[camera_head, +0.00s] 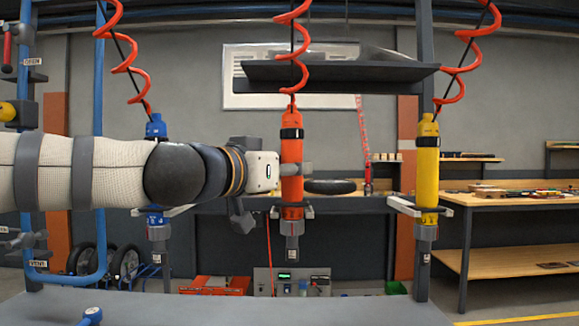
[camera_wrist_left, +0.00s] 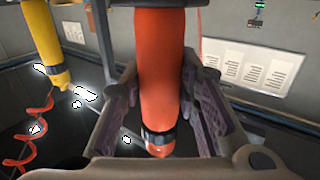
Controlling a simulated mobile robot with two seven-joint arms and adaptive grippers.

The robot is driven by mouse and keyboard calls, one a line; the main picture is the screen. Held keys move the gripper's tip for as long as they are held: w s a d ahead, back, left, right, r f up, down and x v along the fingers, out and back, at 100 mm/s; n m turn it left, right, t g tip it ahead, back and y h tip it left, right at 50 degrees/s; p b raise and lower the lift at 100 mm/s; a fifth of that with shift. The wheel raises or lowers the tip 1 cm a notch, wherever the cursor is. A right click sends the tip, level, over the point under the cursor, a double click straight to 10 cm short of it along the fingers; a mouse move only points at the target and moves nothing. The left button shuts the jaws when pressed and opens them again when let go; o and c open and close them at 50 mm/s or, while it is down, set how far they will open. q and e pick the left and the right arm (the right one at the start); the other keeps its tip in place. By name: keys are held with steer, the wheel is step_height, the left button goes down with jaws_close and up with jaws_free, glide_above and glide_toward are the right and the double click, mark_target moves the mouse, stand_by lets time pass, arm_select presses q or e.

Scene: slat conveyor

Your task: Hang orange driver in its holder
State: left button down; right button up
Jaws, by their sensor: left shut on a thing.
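The orange driver (camera_head: 291,165) hangs upright from a red coiled hose, its grey nose pointing down. My left gripper (camera_head: 292,169) reaches in from the left and is shut around the driver's body. In the left wrist view the orange driver (camera_wrist_left: 160,70) lies between the two fingers of my left gripper (camera_wrist_left: 165,100), its black band near the bottom of the picture. Small light prongs of a holder (camera_head: 308,212) show beside the driver's lower body in the head view. I cannot tell whether the driver rests in them. My right gripper is not in view.
A blue driver (camera_head: 156,220) hangs at the left, partly behind my arm. A yellow driver (camera_head: 427,170) sits in its holder (camera_head: 404,206) at the right. A dark shelf (camera_head: 340,73) is above, and a grey surface (camera_head: 250,312) lies in front. A workbench (camera_head: 510,198) stands at the right.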

arm_select(q)
steer(key=shift+f, duration=0.4)
stand_by(0.8)
steer(key=c, duration=1.1)
jaws_free()
steer(key=shift+f, duration=0.15)
steer(key=v, duration=1.2)
